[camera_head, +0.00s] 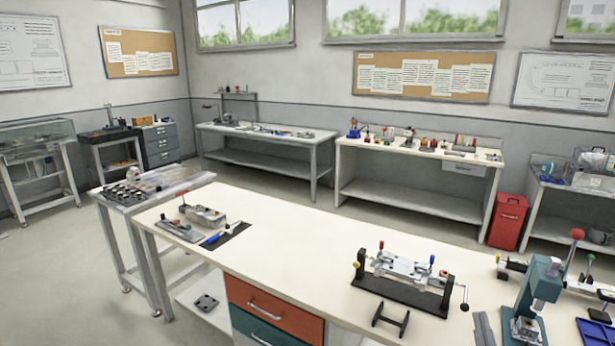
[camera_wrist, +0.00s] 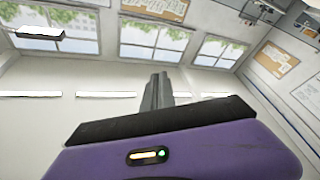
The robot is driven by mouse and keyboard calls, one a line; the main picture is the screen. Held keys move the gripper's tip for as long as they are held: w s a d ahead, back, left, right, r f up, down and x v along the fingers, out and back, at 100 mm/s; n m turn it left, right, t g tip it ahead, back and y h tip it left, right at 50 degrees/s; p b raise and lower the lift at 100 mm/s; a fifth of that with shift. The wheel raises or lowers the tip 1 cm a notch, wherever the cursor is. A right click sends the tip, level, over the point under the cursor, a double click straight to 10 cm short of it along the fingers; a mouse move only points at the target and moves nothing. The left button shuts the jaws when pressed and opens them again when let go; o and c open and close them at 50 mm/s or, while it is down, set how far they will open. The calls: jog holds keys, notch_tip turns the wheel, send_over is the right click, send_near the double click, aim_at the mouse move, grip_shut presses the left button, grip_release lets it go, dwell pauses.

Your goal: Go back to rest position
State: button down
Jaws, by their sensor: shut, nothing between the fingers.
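My gripper (camera_wrist: 158,90) shows in the wrist view as grey fingers together above a dark bar, with nothing between them. Below it is the purple housing of my wrist, with a small lit indicator. The fingers point toward the upper wall and windows, well clear of any bench. My gripper and arm do not show in the head view.
A long workbench (camera_head: 290,235) stands in front, with a clamp fixture (camera_head: 402,275) and a teal press (camera_head: 537,295). A side table (camera_head: 128,192) adjoins its left end. Other benches and a red bin (camera_head: 507,222) line the walls. Open floor lies at left.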

jog(key=s+a+f+m+g+y+b, duration=0.1)
jog(key=s+a+f+g, duration=0.1)
jog(key=s, duration=1.1)
jog(key=s+a+f+m+g+y+b, duration=0.1)
jog(key=s+a+f, duration=0.4)
jog(key=s, duration=0.8)
jog(key=s+a+f+m+g+y+b, duration=0.1)
jog(key=s+f, duration=0.5)
jog(key=s, duration=0.7)
jog(key=a+g+y+b, duration=0.1)
jog(key=a+g+y, duration=0.1)
jog(key=a, duration=0.1)
jog(key=shift+a, duration=0.25)
